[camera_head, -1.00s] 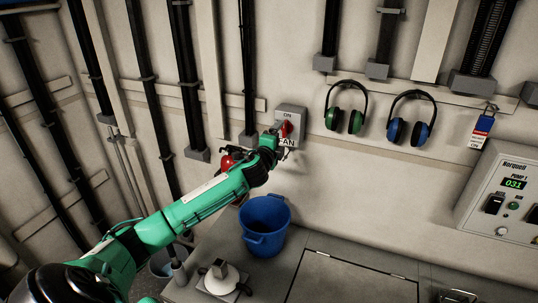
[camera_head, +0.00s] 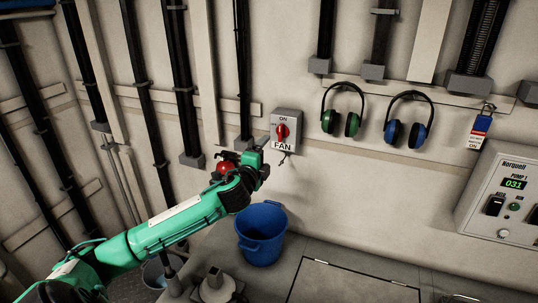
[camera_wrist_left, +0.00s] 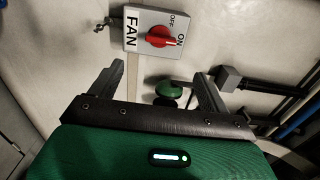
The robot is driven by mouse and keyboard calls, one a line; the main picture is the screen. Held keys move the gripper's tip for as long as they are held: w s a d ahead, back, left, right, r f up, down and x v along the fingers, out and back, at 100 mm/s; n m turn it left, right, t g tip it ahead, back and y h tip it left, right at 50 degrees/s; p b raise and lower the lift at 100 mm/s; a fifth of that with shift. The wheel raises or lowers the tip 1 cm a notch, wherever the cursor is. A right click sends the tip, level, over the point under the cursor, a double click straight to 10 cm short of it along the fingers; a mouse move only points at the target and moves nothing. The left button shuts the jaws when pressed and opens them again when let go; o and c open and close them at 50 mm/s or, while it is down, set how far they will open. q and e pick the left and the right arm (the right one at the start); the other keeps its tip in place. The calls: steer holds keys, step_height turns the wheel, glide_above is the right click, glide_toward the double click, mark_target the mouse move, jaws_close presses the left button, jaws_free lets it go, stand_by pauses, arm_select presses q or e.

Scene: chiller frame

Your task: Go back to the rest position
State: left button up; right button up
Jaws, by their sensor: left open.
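The grey fan switch box (camera_head: 286,117) is fixed to the wall, and its red knob (camera_head: 282,132) stands upright, in line with the ON label. It also shows in the wrist view, where the box (camera_wrist_left: 183,22) lies sideways beyond the fingers with the knob (camera_wrist_left: 160,37) along the ON direction. My left gripper (camera_head: 264,151) is below and left of the box, apart from it. In the wrist view its two fingers (camera_wrist_left: 162,85) are spread with nothing held between them. My right gripper is in neither view.
A blue bucket (camera_head: 262,236) stands below the gripper. Green earmuffs (camera_head: 353,124) and blue earmuffs (camera_head: 393,132) hang to the right. A pump panel (camera_head: 503,190) is at far right. Black pipes line the left wall.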

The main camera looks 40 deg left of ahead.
arm_select(q)
steer(key=shift+f, duration=0.1)
steer(key=s+d+f+n+g+h, duration=0.1)
steer(key=s+d+f+n+g, duration=0.25)
steer(key=s+d+f, duration=0.5)
steer(key=s+d+f+n+g, duration=0.35)
steer(key=s+f, duration=0.25)
steer(key=f, duration=0.5)
steer(key=s+d+f+n+g+h, duration=0.1)
steer(key=s+d+f+n+g, duration=0.15)
steer(key=s, duration=0.55)
steer(key=s+d+f+n+g+h, duration=0.15)
steer(key=s+d, duration=0.25)
steer(key=s, duration=0.4)
steer(key=s+d+f+n+g+h, duration=0.1)
steer(key=s+d+f+n+g, duration=0.2)
steer(key=s, duration=0.5)
step_height(320, 180, down, 30)
steer(key=g, duration=0.1)
steer(key=s+a+f+m+g, duration=0.1)
steer(key=s+a+f, duration=0.1)
steer(key=s+f, duration=1.7)
step_height(320, 180, down, 2)
steer(key=shift+s+a+f+g, duration=0.1)
steer(key=shift+s+a+g, duration=0.15)
steer(key=shift+a+g, duration=0.1)
